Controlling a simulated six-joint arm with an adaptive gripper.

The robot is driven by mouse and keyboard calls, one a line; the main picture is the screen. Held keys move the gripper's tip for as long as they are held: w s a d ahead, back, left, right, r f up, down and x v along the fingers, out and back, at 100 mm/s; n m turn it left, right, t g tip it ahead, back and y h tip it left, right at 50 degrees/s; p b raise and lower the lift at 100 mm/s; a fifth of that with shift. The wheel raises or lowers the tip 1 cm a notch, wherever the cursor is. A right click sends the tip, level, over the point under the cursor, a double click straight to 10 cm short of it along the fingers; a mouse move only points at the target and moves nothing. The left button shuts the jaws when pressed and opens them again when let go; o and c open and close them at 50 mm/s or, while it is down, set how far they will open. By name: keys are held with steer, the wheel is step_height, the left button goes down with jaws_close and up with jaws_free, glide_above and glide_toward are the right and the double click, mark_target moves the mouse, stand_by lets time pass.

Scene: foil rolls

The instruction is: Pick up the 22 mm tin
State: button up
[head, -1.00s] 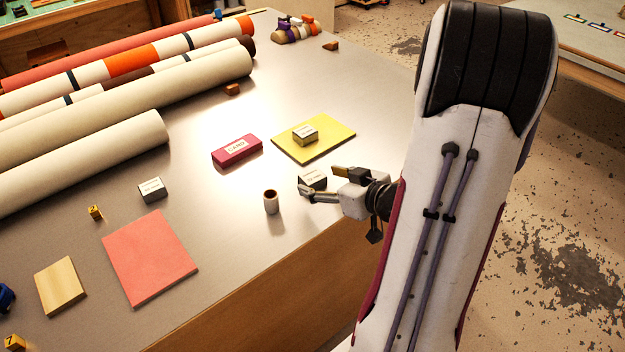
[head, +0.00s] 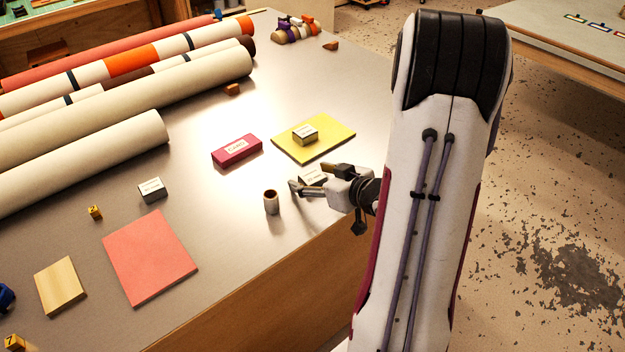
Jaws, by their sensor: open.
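Three small grey tins with white labels are in the head view; their print is too small for me to read surely. One tin (head: 312,175) is at my gripper, near the table's right edge, partly hidden by a finger. Another tin (head: 152,190) stands left of centre, and a third tin (head: 305,134) sits on a yellow pad (head: 335,137). My gripper (head: 307,178) is open, with its fingers spread near the first tin. I cannot tell whether the fingers are around it or above it, or whether they touch it.
A pink pad (head: 150,257) lies at front left. Long rolls (head: 130,105) fill the back left. Bare table separates these things.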

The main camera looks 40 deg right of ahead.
mark_target(312, 176)
stand_by(0.5)
steer(key=c, duration=1.3)
steer(key=shift+r, duration=0.1)
steer(key=shift+r, duration=4.9)
